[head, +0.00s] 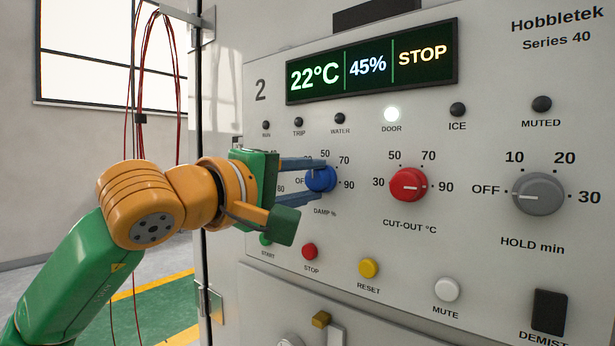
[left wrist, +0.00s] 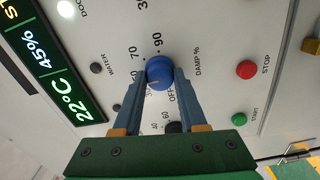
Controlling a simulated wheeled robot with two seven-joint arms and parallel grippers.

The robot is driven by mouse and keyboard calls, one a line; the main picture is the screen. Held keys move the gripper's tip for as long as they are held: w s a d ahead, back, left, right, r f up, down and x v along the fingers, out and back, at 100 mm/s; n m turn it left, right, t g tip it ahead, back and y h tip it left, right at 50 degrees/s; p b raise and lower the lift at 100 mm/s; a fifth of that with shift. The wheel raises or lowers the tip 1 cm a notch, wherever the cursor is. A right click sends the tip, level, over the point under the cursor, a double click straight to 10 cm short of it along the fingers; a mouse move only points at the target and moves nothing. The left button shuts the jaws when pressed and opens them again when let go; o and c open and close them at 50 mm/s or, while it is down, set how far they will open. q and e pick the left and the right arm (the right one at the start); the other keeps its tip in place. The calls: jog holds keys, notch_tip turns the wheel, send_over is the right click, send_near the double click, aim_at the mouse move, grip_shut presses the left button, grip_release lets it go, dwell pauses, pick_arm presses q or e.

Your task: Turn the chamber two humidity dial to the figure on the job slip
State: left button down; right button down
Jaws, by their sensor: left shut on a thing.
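The blue DAMP % dial (head: 321,179) is on the panel marked 2, at the left of the dial row. My left gripper (head: 320,182) is shut on it, one finger above and one below. The left wrist view shows the blue dial (left wrist: 160,70) between the fingertips (left wrist: 160,78). Its white pointer mark is on the low-number side, between OFF and 70; the exact figure cannot be told. The display (head: 370,62) reads 22°C, 45% and STOP. No job slip shows. My right gripper is not in view.
A red CUT-OUT dial (head: 408,184) and a grey HOLD dial (head: 538,194) are to the right. Below are the red STOP (head: 309,251), yellow RESET (head: 368,267) and white MUTE (head: 446,290) buttons. A black dial (left wrist: 173,127) is partly hidden by my gripper. The DOOR lamp (head: 391,114) is lit.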

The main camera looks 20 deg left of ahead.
pick_arm(q)
jog(key=shift+r, duration=0.15)
dwell(0.4)
jog(key=c, duration=0.6)
grip_release()
jog(key=shift+o, duration=0.7)
jog(key=shift+w, duration=0.1)
jog(key=b+v, duration=0.2)
jog(key=v, duration=0.5)
jog(key=shift+b, duration=0.3)
